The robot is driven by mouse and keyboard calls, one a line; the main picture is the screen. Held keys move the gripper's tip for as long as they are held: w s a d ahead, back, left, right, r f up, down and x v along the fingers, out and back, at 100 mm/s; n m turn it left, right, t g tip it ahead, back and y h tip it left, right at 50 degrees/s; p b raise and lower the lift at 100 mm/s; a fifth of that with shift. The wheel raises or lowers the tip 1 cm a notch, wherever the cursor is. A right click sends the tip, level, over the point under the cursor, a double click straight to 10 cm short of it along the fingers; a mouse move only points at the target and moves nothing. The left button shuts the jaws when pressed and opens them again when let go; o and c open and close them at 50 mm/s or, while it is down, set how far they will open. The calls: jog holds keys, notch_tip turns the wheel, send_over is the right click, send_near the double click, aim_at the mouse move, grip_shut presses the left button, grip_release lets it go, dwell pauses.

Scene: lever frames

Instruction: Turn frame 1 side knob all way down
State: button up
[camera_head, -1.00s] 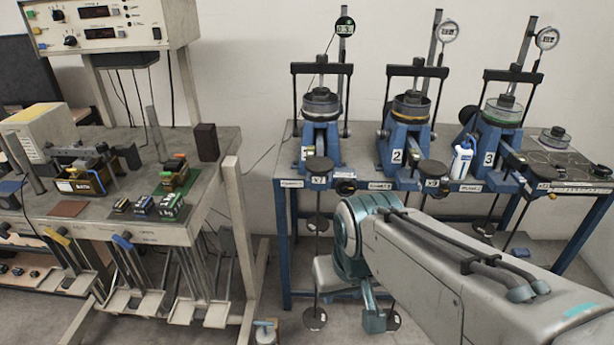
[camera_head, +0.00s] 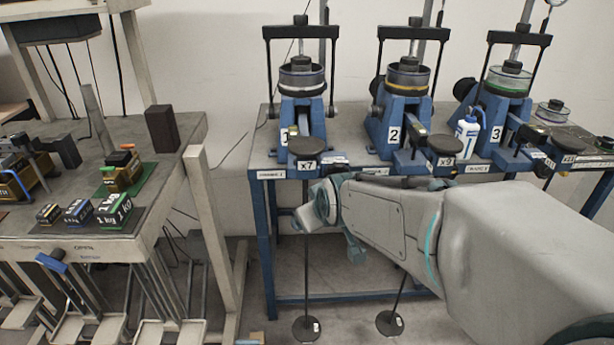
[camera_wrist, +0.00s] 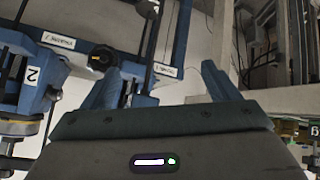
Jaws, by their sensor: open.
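Lever frame 1 (camera_head: 300,108) is a blue stand at the left of the bench, with a round cup in its black yoke and a dark disc on its front arm. In the wrist view, a black round knob (camera_wrist: 103,58) with a small yellow mark sits at the bench edge, between two white labels. It looks like the side knob of frame 1; my arm seems to hide it in the head view. My gripper (camera_wrist: 155,80) is open and empty. Its left finger overlaps the picture just below the knob; contact cannot be told. In the head view, my gripper (camera_head: 328,215) is below the front edge.
Frame 2 (camera_head: 395,115) and frame 3 (camera_head: 500,110) stand to the right, with a white bottle (camera_head: 466,135) between them. Thin hanger rods with round plates drop in front of the bench. A second table (camera_head: 190,125) with small boxes stands at the left.

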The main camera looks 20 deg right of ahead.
jog(key=w+d+f+n+t+h+b, duration=0.1)
jog(key=w+d+f+t+b, duration=0.1)
jog(key=w+d+b, duration=0.2)
jog(key=w+d+f+n+t+h+b, duration=0.1)
jog(key=w+d+f+n+t+b, duration=0.1)
jog(key=w, duration=0.7)
jog(key=w+d+f+n+t+h+b, duration=0.1)
jog(key=w+d+f+t+h+b, duration=0.1)
jog(key=w+d+b, duration=0.4)
jog(key=shift+w+d+f+n+t+b, duration=0.35)
jog(key=shift+d+f+t, duration=0.3)
jog(key=shift+t, duration=0.55)
jog(key=shift+w+f, duration=0.15)
jog(key=shift+w, duration=0.05)
jog(key=c, duration=1.2)
